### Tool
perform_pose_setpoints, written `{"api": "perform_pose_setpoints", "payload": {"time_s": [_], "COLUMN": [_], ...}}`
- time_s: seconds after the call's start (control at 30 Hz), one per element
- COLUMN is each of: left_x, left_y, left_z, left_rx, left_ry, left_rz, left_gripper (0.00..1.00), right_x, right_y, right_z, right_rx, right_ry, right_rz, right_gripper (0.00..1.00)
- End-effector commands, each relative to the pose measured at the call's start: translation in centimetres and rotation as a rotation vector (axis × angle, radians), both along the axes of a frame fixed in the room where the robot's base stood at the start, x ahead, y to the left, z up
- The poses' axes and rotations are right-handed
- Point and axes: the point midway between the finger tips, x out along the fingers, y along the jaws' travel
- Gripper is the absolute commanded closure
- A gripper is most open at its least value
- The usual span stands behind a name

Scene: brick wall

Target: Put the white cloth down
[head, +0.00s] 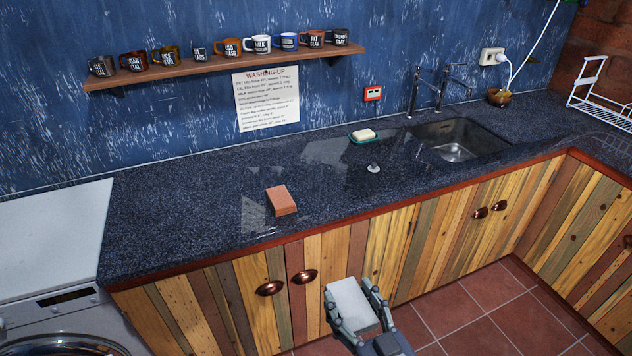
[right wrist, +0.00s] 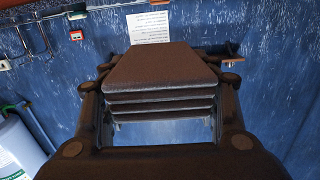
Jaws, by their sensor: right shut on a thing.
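My right gripper (head: 352,296) is shut on the white cloth (head: 349,304), a folded, flat pad. It holds the cloth in front of the counter's front edge, over the floor and below the counter top in the picture. In the right wrist view the cloth (right wrist: 165,68) looks dark and shaded, with several stacked layers between the fingers. The dark stone counter (head: 190,215) runs across the head view and has bare room. My left gripper is not in view.
A reddish-brown block (head: 281,200) lies near the counter's front edge. Farther right are a soap dish (head: 364,140), a small plug (head: 374,168) and a sink (head: 455,145). A washing machine (head: 55,235) stands at the left; a wire rack (head: 600,100) is at the far right.

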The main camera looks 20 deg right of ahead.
Motion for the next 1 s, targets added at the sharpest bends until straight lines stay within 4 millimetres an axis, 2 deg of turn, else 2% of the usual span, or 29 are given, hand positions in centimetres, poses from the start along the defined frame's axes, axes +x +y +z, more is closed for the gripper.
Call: {"api": "perform_pose_setpoints", "payload": {"time_s": [0.03,0.1,0.2,0.4,0.5,0.7,1.0], "left_x": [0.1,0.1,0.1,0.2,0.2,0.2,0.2], "left_y": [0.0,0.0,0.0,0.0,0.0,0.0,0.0], "left_z": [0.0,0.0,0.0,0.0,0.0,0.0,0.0], "left_rx": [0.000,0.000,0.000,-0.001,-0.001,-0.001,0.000], "left_ry": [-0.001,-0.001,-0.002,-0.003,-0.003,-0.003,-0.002], "left_rz": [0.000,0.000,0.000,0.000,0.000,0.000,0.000], "left_gripper": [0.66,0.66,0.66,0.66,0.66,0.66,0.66], "right_x": [1.6,3.5,6.4,11.8,13.6,15.1,15.2], "right_y": [-0.2,-0.8,-2.6,-7.7,-10.0,-12.2,-12.3], "right_z": [-1.3,-3.1,-5.1,-7.2,-7.6,-7.7,-7.7], "right_rx": [-0.006,-0.005,-0.011,-0.025,-0.031,-0.034,-0.033], "right_ry": [-0.002,-0.001,0.003,0.005,0.005,0.003,0.002], "right_rz": [0.025,0.045,0.060,0.040,0.023,0.002,0.001], "right_gripper": [0.64,0.64,0.64,0.64,0.64,0.64,0.64]}}
